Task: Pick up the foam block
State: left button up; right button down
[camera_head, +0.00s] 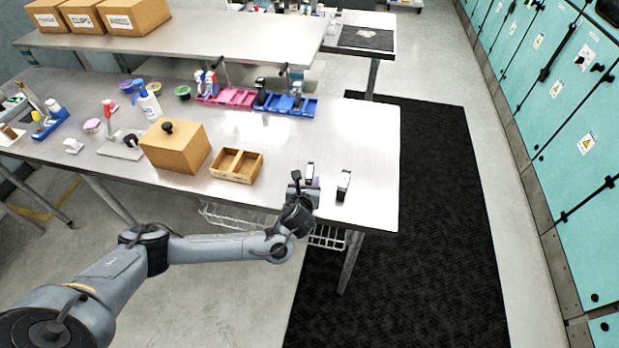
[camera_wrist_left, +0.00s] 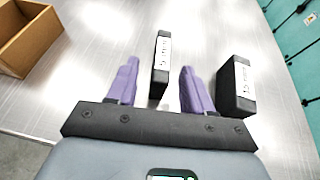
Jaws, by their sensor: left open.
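Two dark blocks with white printed labels stand on the metal table near its front right corner. The first block (camera_head: 310,171) is narrow, and in the left wrist view this narrow block (camera_wrist_left: 160,65) stands between and ahead of my purple fingers. The second block (camera_head: 343,185) is thicker and lies just right of my gripper; it also shows in the left wrist view (camera_wrist_left: 236,87), outside the right finger. I cannot tell from the labels which one is the foam block. My left gripper (camera_head: 306,187) is open and apparently empty, close above the table. My right gripper is not in view.
An open wooden box (camera_head: 237,166) with two compartments and a tan box with a black knob (camera_head: 175,147) stand to the left. Pink bins (camera_head: 228,97) and blue bins (camera_head: 285,105) line the back.

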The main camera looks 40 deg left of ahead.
aim_at(309, 177)
pick_arm(q)
jog(key=shift+w+a+f, duration=0.2)
jog(key=shift+w+f, duration=0.2)
jog(key=shift+f, duration=0.05)
jog(key=shift+b+x, duration=0.6)
jog(key=shift+x, duration=1.45)
jog(key=shift+d+f, duration=0.1)
jog(key=shift+f, duration=0.1)
jog(key=shift+c, duration=0.5)
grip_shut()
